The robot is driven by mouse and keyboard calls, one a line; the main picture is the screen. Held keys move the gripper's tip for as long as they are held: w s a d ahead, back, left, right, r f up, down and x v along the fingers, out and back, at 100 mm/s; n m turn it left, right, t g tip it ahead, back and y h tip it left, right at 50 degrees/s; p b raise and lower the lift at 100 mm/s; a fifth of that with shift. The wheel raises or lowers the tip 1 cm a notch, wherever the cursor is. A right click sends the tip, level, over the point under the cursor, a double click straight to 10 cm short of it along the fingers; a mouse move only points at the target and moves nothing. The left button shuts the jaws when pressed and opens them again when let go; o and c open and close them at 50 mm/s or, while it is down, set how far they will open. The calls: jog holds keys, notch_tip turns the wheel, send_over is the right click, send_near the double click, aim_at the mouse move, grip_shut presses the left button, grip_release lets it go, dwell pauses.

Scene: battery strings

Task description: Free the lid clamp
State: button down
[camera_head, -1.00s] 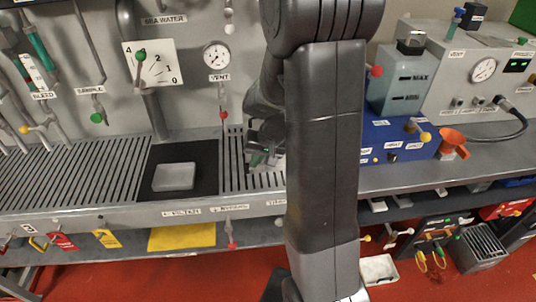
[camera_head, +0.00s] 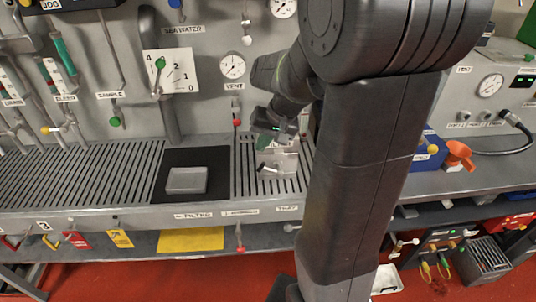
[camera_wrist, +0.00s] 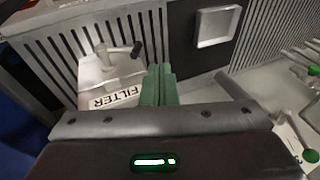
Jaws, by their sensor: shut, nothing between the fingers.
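A pale box labelled FILTER (camera_wrist: 108,74) sits on the slatted drain top in the wrist view. A lever with a dark grip (camera_wrist: 122,49) stands on its lid; I take this to be the lid clamp. The box also shows in the head view (camera_head: 286,160), partly behind my arm. My gripper (camera_wrist: 159,84) has its green fingers together and empty, just right of the box's label. I cannot tell whether they touch the box. In the head view my gripper (camera_head: 263,141) is over the box's left side.
A black mat (camera_head: 216,187) with a pale square dish (camera_head: 187,180) lies left of the box. The back panel carries a gauge (camera_head: 232,66) and a VENT valve with a red knob (camera_head: 237,122).

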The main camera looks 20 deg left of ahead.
jog(key=w+d+r+g+b, duration=0.1)
jog(key=w+d+g+b, duration=0.15)
jog(key=w+b, duration=0.45)
jog(key=b, duration=0.4)
send_over(271, 170)
jog(key=shift+g, duration=0.25)
jog(key=f, duration=0.9)
jog(key=shift+w+a+f, duration=0.15)
jog(key=shift+a+f, duration=0.05)
jog(key=shift+f, duration=0.05)
jog(key=shift+a, duration=0.1)
